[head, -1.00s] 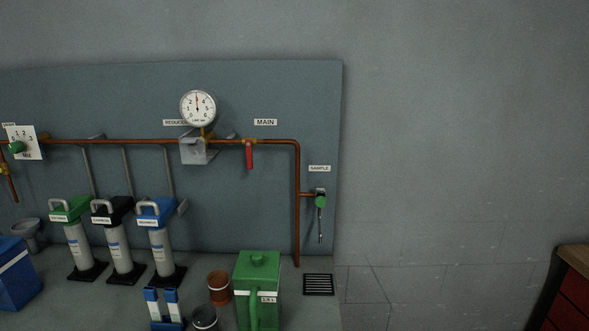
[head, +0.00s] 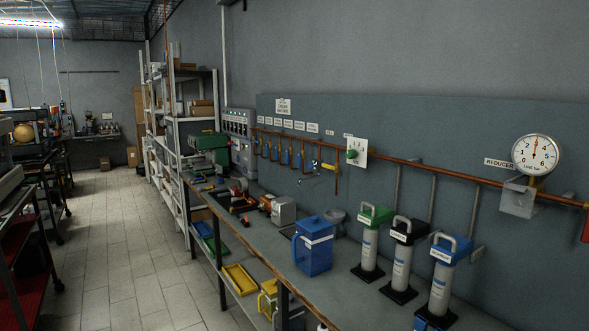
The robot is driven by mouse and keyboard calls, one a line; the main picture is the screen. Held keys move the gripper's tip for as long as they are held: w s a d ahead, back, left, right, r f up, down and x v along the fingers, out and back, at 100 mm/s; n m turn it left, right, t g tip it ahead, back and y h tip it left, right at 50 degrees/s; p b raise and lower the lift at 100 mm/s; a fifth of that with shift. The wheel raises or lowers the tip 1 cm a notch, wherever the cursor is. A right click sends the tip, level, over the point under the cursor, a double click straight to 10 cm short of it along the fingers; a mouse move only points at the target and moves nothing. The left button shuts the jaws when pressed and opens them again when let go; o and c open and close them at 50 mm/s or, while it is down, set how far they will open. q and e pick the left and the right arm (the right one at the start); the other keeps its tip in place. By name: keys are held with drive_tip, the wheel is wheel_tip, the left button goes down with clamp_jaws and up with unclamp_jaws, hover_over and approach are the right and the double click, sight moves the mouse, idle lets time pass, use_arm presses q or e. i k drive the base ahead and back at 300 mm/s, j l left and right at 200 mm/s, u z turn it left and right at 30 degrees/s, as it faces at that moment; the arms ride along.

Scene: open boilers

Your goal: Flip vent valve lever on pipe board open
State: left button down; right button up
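The pipe board (head: 400,125) is a blue-grey panel along the right wall, with a copper pipe (head: 450,174) running across it. Several small blue handles (head: 285,157) hang from the pipe at its far left. A brass fitting (head: 318,165) with a short downward branch sits right of them. A lever-like part (head: 305,181) shows beside that branch, too small to make out. A red lever (head: 585,231) hangs at the right edge, partly cut off. I cannot read which label marks the vent valve. Neither of my grippers shows clearly.
The workbench (head: 350,296) below the board holds a blue lidded container (head: 313,246), three filter cylinders with green (head: 377,214), black (head: 410,229) and blue (head: 452,245) tops, and tools. A tiled aisle (head: 130,255) left of the bench is clear. Shelves (head: 190,120) stand behind.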

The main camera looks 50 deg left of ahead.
sight(326, 167)
drive_tip(key=i+j+u, duration=0.2)
drive_tip(key=u, duration=0.2)
drive_tip(key=i+j+u, duration=0.2)
drive_tip(key=u, duration=0.15)
drive_tip(key=i+j+u, duration=0.2)
drive_tip(key=u, duration=0.2)
